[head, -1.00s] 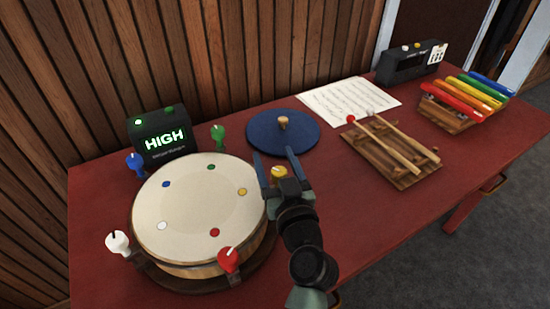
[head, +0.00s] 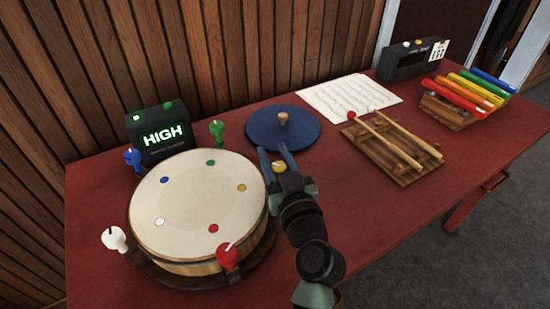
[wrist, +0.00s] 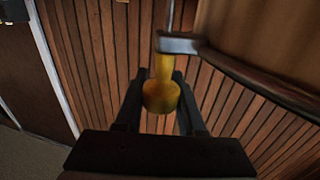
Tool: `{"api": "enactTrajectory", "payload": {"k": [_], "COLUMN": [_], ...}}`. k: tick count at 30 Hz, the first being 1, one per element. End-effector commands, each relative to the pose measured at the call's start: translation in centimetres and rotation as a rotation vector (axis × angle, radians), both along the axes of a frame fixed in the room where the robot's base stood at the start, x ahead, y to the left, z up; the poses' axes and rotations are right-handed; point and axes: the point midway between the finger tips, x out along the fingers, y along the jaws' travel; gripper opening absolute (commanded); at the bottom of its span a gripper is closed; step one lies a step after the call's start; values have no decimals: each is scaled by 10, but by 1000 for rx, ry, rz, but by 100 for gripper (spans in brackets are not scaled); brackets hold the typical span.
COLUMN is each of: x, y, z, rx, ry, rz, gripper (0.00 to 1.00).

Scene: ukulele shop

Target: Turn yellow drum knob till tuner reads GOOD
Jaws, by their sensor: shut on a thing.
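The drum (head: 197,205) has a pale round head with coloured dots and stands at the left of the table. The yellow knob (head: 279,167) is on its right side, partly hidden by my gripper (head: 274,152). In the wrist view the yellow knob (wrist: 162,94) shows between the two dark fingers, below a metal bracket on the drum's rim. The tuner (head: 161,132) stands behind the drum and reads HIGH in green letters.
Blue (head: 133,159), green (head: 217,131), white (head: 115,238) and red (head: 229,256) knobs ring the drum. A blue disc (head: 263,134) lies just behind my gripper. A wooden block with mallets (head: 398,155) and a colourful xylophone (head: 465,98) are to the right.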

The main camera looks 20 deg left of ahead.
Motion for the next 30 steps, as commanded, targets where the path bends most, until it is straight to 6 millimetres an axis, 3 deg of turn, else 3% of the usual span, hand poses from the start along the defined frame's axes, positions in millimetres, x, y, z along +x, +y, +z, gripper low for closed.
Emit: {"api": "enactTrajectory", "payload": {"k": [7,21,30], "x": [-1,-8,-11], "y": [1,7,8], "z": [-8,-4,-2], "rx": [0,-1,1], "ry": [-6,-2,1], "rz": [124,391,473], "gripper": [0,0,0]}}
